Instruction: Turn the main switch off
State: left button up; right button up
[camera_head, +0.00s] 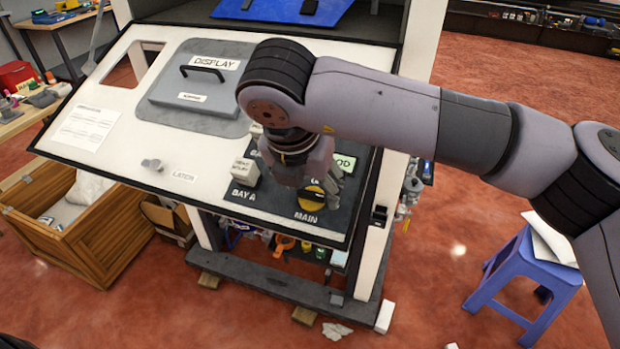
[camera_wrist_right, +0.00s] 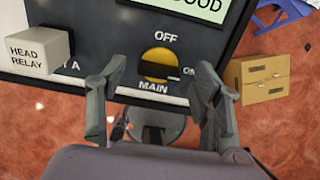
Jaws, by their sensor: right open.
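The main switch (camera_head: 318,203) is a yellow round knob with a black bar, above the MAIN label on the dark part of the sloped panel. In the right wrist view the switch (camera_wrist_right: 160,65) shows its bar lying level, its right end towards the ON mark. The OFF mark is above the knob. My right gripper (camera_head: 306,186) is at the switch and hides part of it in the head view. In the wrist view the right gripper (camera_wrist_right: 155,88) is open, its fingers either side of and below the knob, with nothing between them. My left gripper is not in view.
The white HEAD RELAY block (camera_wrist_right: 40,48) stands left of the switch, and a green GOOD display (camera_wrist_right: 190,8) is above it. The DISPLAY cover (camera_head: 195,95) is on the panel's upper left. A blue stool (camera_head: 525,265) stands on the floor at right.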

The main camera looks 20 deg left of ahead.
jog(key=shift+w+f, duration=0.15)
jog(key=shift+f, duration=0.35)
jog(key=c, duration=1.2)
jog(key=shift+o, duration=0.2)
